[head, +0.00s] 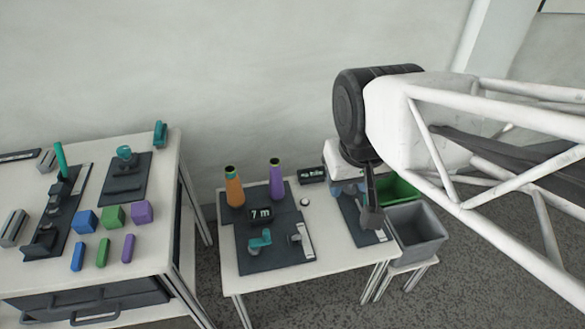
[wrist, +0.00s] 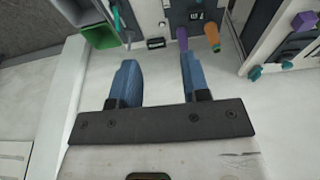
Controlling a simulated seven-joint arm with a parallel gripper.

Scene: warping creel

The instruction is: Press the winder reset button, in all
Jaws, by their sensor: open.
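A small round white knob (head: 305,201) sits on the right-hand table, right of the purple cone; it may be the winder reset button, but no label on it is readable. A display reading "7 m" (head: 261,214) stands left of it on a dark mat. A second small dark display (head: 312,175) stands behind it, and its text is unclear. My gripper (wrist: 156,62) is open and empty, with two blue fingers apart in the wrist view. In the head view it hangs over the table's right end, right of the knob, partly hidden by its own dark parts.
Orange (head: 235,188) and purple (head: 276,180) cones stand at the table's back. A teal-handled device (head: 260,241) sits in front. Green (head: 398,188) and grey (head: 416,230) bins stand at the right. The left table (head: 150,250) holds colored blocks and tools.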

